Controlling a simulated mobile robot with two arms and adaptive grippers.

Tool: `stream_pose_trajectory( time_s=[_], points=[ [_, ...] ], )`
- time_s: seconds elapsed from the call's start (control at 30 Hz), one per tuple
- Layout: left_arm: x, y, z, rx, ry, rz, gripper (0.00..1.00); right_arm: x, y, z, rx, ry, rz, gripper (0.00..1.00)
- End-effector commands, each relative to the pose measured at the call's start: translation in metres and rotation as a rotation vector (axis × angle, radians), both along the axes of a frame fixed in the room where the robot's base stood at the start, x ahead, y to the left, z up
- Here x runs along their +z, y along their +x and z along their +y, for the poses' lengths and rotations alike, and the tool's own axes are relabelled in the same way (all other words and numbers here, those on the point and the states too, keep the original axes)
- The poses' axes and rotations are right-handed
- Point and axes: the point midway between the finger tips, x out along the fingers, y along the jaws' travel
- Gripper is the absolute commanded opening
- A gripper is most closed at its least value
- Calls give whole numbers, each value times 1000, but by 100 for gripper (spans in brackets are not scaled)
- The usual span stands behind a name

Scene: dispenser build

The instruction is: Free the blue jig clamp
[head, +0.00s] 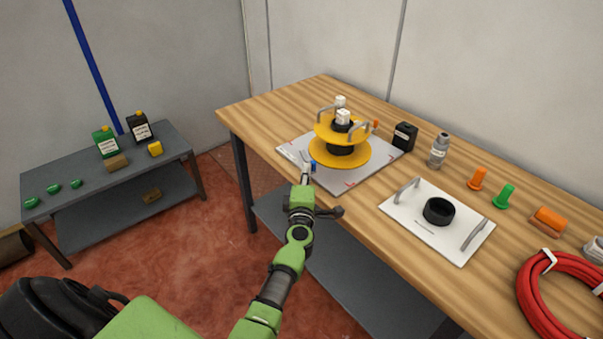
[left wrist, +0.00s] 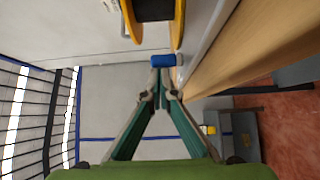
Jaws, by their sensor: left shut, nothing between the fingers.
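The blue jig clamp (head: 313,167) is a small blue piece at the front left edge of the grey jig plate (head: 350,183), beside a yellow flanged spool (head: 340,150) with a black core. In the left wrist view the clamp (left wrist: 163,60) is a short blue cylinder close to the yellow flange. My left gripper (head: 306,168) is right beside the clamp in the head view; its tip partly overlaps the clamp's surroundings. In the left wrist view its fingers (left wrist: 160,94) meet, shut and empty, just short of the clamp. Contact cannot be told. My right gripper is not in view.
A white plate (head: 455,246) with handles and a black ring (head: 439,211) lies right of the jig. A black container (head: 404,136), a grey bottle (head: 439,151) and a red hose coil (head: 535,295) are on the wooden table. A grey side table (head: 110,182) stands left.

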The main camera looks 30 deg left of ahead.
Motion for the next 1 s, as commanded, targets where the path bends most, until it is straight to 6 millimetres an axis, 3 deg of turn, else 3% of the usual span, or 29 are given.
stream_pose_trajectory(
  time_s=[0.5, 1.0],
  points=[
    [0, 19, -24, -4, -2, 0, 0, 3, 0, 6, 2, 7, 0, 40],
    [2, 28, -31, -9, 0, -4, 0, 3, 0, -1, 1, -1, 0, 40]
  ],
)
